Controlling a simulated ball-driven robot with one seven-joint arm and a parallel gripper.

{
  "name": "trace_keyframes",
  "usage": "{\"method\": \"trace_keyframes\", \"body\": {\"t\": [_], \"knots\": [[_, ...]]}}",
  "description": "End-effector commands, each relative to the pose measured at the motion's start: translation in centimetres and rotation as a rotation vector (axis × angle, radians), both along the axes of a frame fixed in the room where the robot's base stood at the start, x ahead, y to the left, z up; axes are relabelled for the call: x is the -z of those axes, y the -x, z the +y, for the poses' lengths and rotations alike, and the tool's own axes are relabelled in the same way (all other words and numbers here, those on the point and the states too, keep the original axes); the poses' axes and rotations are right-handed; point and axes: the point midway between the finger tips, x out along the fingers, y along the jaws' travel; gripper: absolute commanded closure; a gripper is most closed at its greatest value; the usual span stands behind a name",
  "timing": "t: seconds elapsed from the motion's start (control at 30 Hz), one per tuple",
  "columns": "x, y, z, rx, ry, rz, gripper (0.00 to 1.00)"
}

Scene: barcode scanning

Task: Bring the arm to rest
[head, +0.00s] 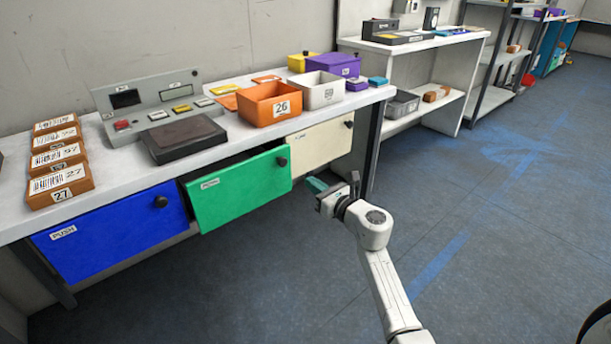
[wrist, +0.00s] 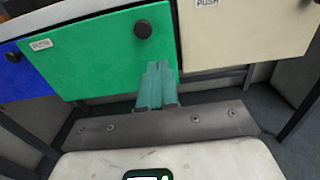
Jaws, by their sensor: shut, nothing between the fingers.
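My gripper (head: 316,186) is in front of the workbench, just right of the green drawer (head: 238,190) in the head view. In the wrist view its two teal fingers (wrist: 157,88) are together with nothing between them, and they overlap the lower edge of the green drawer front (wrist: 100,52). I cannot tell whether they touch it. The green drawer front stands a little forward of its neighbours. My arm reaches up from the bottom of the head view, bent at the elbow.
The blue drawer (head: 112,232) is on the left and the cream drawer (head: 321,150) on the right. The bench top holds several labelled boxes, an orange bin 26 (head: 270,104), a white bin (head: 319,90) and a grey console (head: 150,100). The floor (head: 480,240) to the right is clear.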

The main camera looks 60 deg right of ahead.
Motion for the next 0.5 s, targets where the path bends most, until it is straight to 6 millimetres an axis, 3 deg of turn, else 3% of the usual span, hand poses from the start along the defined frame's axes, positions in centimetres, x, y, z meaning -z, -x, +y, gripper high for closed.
{"method": "trace_keyframes", "body": {"t": [0.2, 0.5], "knots": [[-0.1, 2.7, 0.7, 0.001, 0.0, 0.001, 1.0], [0.0, 3.3, 0.9, 0.0, 0.001, 0.0, 1.0]]}}
